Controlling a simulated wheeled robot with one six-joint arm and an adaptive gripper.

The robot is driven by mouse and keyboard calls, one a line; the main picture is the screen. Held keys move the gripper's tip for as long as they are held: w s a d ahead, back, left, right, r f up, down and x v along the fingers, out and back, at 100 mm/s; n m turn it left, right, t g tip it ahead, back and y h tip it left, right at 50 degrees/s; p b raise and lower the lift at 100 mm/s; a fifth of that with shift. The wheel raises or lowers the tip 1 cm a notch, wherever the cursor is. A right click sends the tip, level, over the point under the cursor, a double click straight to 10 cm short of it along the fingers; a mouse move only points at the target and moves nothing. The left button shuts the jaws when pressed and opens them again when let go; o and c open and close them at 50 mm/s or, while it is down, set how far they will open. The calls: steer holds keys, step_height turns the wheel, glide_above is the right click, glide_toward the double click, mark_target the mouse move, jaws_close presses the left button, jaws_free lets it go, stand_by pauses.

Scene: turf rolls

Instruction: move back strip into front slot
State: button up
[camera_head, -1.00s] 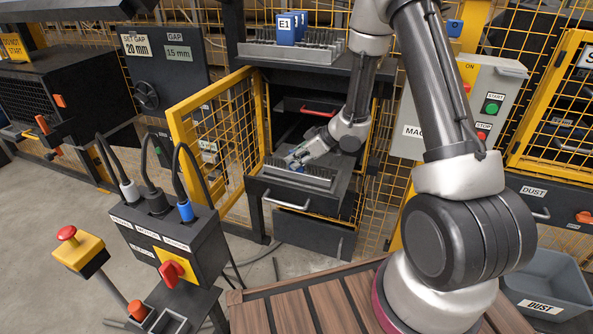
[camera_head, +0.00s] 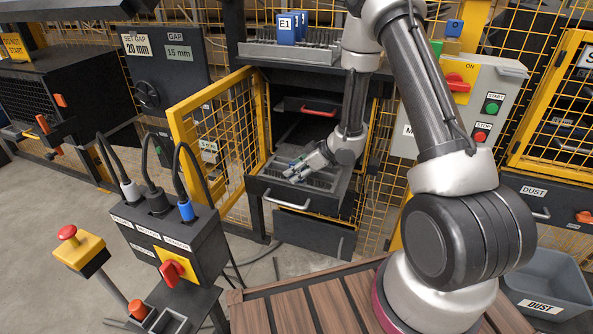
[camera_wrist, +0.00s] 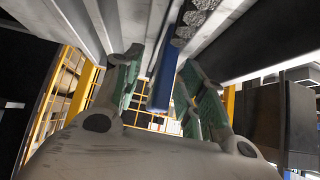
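My gripper (camera_head: 292,172) reaches into the opened machine bay, low over the slotted drawer (camera_head: 261,187). In the wrist view its two green-padded fingers (camera_wrist: 160,70) stand on either side of a blue-edged strip (camera_wrist: 162,92). The strip lies close to the right finger, and a gap shows between its lower end and the left finger. Whether the fingertips grip it is unclear. Pale grey bars run along both sides of it. In the head view the gripper and forearm hide part of the drawer, and I cannot make out single strips or the front slot.
A yellow mesh door (camera_head: 213,135) stands open left of the bay. A shelf (camera_head: 285,54) above holds blue E1 blocks (camera_head: 287,29). A control box (camera_head: 470,100) is to the right. A black box with plugged cables (camera_head: 165,240) stands in front left.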

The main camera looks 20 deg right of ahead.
steer(key=shift+r, duration=0.2)
steer(key=v, duration=1.2)
steer(key=shift+f, duration=0.15)
